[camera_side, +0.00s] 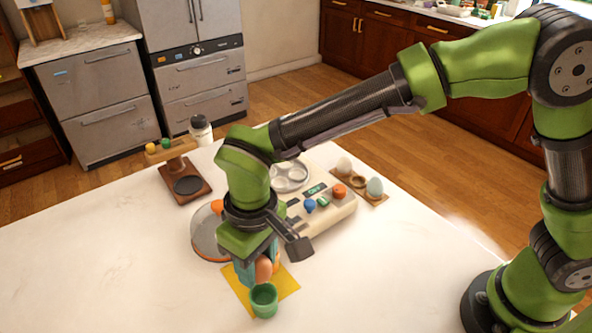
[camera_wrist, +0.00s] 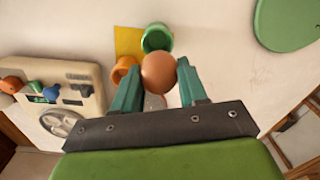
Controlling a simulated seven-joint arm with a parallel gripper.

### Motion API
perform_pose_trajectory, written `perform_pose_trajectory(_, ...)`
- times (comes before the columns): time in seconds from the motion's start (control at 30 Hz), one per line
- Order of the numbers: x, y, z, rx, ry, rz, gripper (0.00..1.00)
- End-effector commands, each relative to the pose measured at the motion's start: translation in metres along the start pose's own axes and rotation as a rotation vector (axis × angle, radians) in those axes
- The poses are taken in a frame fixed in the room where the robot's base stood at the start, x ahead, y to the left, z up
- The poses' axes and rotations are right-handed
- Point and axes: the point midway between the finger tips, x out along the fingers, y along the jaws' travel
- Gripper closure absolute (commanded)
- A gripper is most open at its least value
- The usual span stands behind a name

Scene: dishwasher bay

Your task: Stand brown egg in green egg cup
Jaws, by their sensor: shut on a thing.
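My gripper (camera_wrist: 159,74) is shut on the brown egg (camera_wrist: 159,72), which sits between the two teal fingertips. In the side view the egg (camera_side: 264,269) is just above the green egg cup (camera_side: 264,302) in the picture. The cup stands upright on the yellow mat (camera_side: 287,281). In the wrist view the egg overlaps the near edge of the green egg cup (camera_wrist: 157,37); the cup's visible opening looks empty. I cannot tell the exact height gap between egg and cup.
An orange cup (camera_wrist: 122,70) stands close beside the green one. A cream device with knobs (camera_side: 320,211), a wooden holder with pale eggs (camera_side: 357,183), a round grey-topped item (camera_side: 207,238) and a scale-like stand (camera_side: 184,186) lie behind. The front left counter is clear.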

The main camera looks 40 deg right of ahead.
Motion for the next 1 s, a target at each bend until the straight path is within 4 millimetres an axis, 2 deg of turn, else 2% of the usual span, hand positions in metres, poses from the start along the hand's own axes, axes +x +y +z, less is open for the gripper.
perform_pose_trajectory(0.5, 0.045, 0.002, 0.001, -0.002, -0.003, 0.001, 0.65)
perform_pose_trajectory(1.0, 0.051, 0.002, 0.001, -0.002, -0.001, 0.0, 0.65)
